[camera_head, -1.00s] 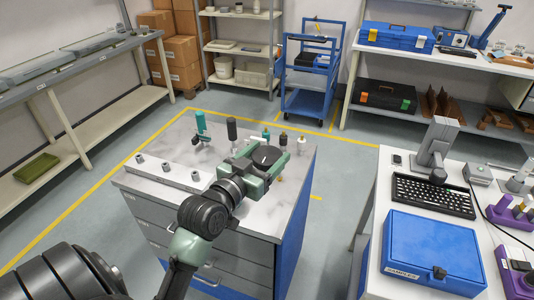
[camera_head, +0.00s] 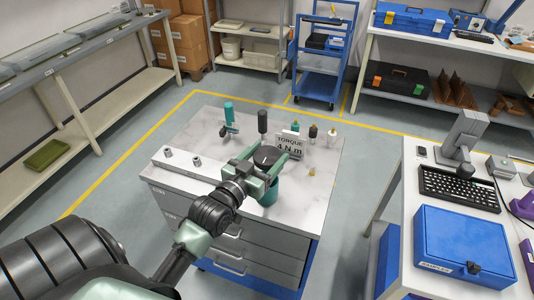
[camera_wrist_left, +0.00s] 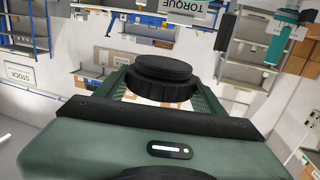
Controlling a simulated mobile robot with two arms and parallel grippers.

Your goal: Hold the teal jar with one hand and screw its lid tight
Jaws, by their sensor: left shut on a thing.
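The teal jar (camera_head: 268,194) is in the head view, over the front part of a marble-topped cabinet. The left wrist view shows the black ridged lid (camera_wrist_left: 162,80) between the fingers; the jar body is hidden there. I cannot tell whether the jar's base touches the top. My right gripper is not in view.
A torque sign (camera_head: 291,145) stands just behind the jar. Small bottles (camera_head: 313,132) stand at the back right. A teal-handled tool (camera_head: 228,114) and a black-handled one (camera_head: 263,122) stand at the back. Metal sockets (camera_head: 197,161) lie on the left. The marble top's right side is mostly clear.

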